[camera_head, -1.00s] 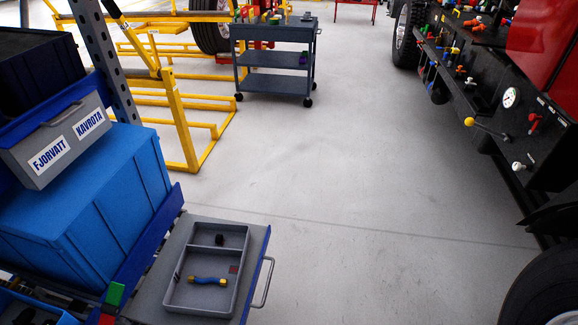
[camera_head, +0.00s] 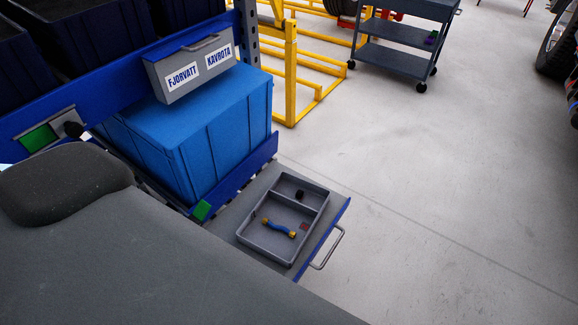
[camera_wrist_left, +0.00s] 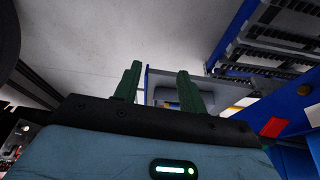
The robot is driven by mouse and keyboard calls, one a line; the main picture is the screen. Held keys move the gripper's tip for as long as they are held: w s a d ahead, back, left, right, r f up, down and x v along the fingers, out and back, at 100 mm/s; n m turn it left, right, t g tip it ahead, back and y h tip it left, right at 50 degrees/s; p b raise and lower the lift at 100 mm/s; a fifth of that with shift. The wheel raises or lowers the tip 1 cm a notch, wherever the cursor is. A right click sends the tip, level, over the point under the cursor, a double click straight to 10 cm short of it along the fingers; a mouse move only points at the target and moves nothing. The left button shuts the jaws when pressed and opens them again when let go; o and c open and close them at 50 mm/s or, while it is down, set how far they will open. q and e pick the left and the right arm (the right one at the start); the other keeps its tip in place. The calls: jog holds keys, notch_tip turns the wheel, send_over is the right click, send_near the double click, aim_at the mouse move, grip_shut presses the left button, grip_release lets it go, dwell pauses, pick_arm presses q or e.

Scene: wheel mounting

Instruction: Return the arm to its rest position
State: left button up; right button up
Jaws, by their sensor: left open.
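In the left wrist view my left gripper (camera_wrist_left: 158,75) shows two green fingers standing apart with nothing between them. A grey tray-like part shows behind the fingers, some distance away. In the head view a large dark grey link of my left arm fills the lower left, and the left gripper itself is not visible there. My right gripper is in neither view.
A grey tray (camera_head: 268,249) holding a blue piece with yellow ends (camera_head: 279,228) and a small black piece (camera_head: 299,195) rests on a pulled-out shelf (camera_head: 262,190). A blue bin (camera_head: 190,125) stands behind. A cart (camera_head: 400,65) stands farther back.

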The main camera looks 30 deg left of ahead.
pick_arm(q)
jog(key=shift+w+d+f+t+h, duration=0.25)
jog(key=shift+w+f+t, duration=0.2)
jog(key=shift+f+t, duration=0.35)
jog(key=shift+w+d+f+t+h, duration=0.15)
jog(key=shift+w+d+f+t, duration=0.2)
jog(key=shift+f+t, duration=0.4)
jog(key=shift+w+d+f+t+h, duration=0.2)
jog(key=shift+w+f+t, duration=0.35)
jog(key=shift+t, duration=0.4)
jog(key=shift+c, duration=0.5)
jog(key=shift+s+a, duration=0.1)
jog(key=shift+s, duration=0.05)
